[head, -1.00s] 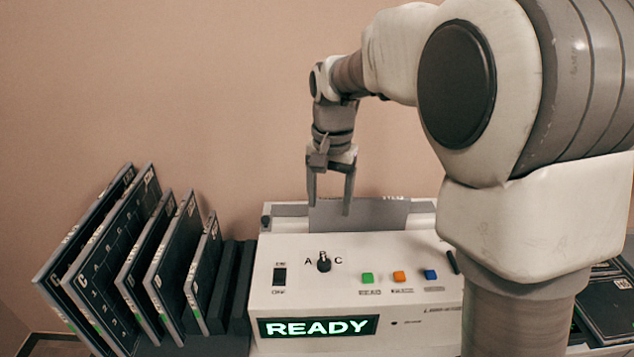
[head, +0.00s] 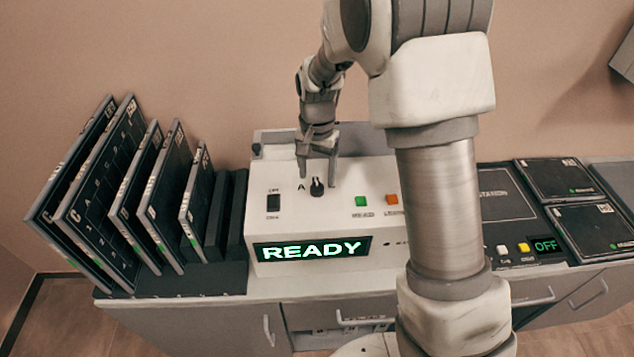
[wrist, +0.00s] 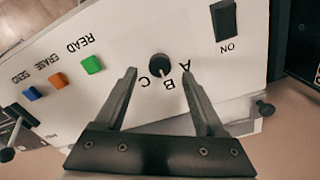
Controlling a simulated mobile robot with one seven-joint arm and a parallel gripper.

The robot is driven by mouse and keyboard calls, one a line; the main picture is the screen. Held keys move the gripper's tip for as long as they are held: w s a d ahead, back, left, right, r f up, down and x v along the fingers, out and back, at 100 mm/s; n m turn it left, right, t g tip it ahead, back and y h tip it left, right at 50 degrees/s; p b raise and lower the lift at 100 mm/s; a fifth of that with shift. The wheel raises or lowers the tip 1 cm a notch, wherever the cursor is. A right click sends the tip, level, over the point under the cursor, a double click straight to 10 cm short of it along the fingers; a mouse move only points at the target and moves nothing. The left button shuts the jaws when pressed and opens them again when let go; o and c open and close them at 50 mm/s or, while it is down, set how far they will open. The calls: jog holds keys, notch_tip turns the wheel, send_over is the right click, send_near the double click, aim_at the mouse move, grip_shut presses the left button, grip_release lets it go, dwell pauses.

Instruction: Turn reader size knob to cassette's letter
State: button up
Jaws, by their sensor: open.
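The white reader (head: 275,225) has a green READY display (head: 312,249). Its small black size knob (head: 317,187) stands on the sloped top, with A visible to its left. In the wrist view the knob (wrist: 160,64) appears beside the upside-down letters A, B and C; its exact setting is hard to tell. My gripper (head: 316,178) is open and points down at the knob. In the wrist view its fingertips (wrist: 158,72) lie on either side of the knob, with no clear contact. Fingers partly hide the letters in the head view.
Dark cassettes (head: 110,200) stand in a rack at left, the larger ones marked C. A black switch (head: 273,203) sits left of the knob; green (head: 361,201) and orange (head: 392,199) buttons sit right. A dark station with flat cassettes (head: 590,229) is at right, partly behind my arm.

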aim_at(317, 187)
jog(key=shift+f, duration=1.8)
grip_shut()
